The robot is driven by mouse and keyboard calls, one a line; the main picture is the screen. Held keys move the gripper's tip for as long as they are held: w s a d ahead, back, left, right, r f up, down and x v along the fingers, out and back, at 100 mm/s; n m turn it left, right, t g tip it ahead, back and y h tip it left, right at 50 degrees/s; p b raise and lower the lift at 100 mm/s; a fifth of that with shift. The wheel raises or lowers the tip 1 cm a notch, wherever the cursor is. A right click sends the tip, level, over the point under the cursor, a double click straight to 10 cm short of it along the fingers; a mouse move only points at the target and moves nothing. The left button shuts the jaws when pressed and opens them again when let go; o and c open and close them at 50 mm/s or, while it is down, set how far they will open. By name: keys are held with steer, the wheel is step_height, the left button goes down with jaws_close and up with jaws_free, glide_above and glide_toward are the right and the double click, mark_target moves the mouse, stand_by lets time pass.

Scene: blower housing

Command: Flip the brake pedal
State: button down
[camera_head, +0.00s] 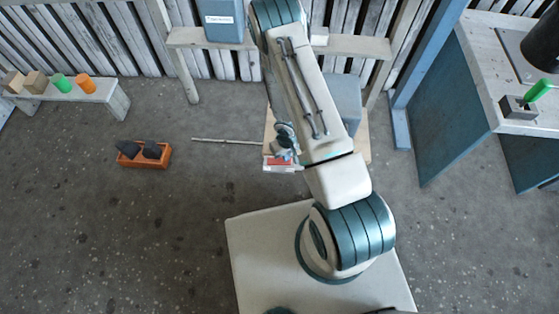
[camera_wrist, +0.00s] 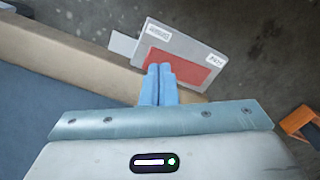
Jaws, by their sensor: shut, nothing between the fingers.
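A flat grey panel (camera_wrist: 185,45) with a red patch (camera_wrist: 180,67) and white labels sits beside a wooden edge in the wrist view. It seems to be the brake pedal unit, but I cannot tell for sure. In the head view, a small red and white part (camera_head: 279,164) beside the wooden board seems to be the same thing, partly hidden by my arm. My gripper (camera_wrist: 160,68) is shut and empty. Its blue fingertips overlap the red patch in the wrist view; I cannot tell whether they touch it. My arm hides the fingertips in the head view.
A wooden edge (camera_wrist: 85,58) borders a blue-grey surface (camera_wrist: 50,110). An orange tray (camera_head: 128,162) with dark pieces and a thin rod (camera_head: 222,141) lie on the floor at left. A low bench (camera_head: 105,92) and a blue workbench (camera_head: 455,110) stand at the sides.

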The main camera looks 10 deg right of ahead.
steer(key=shift+f+b, duration=0.9)
steer(key=shift+f, duration=0.15)
stand_by(0.5)
steer(key=shift+r+p, duration=2.7)
steer(key=shift+r, duration=0.9)
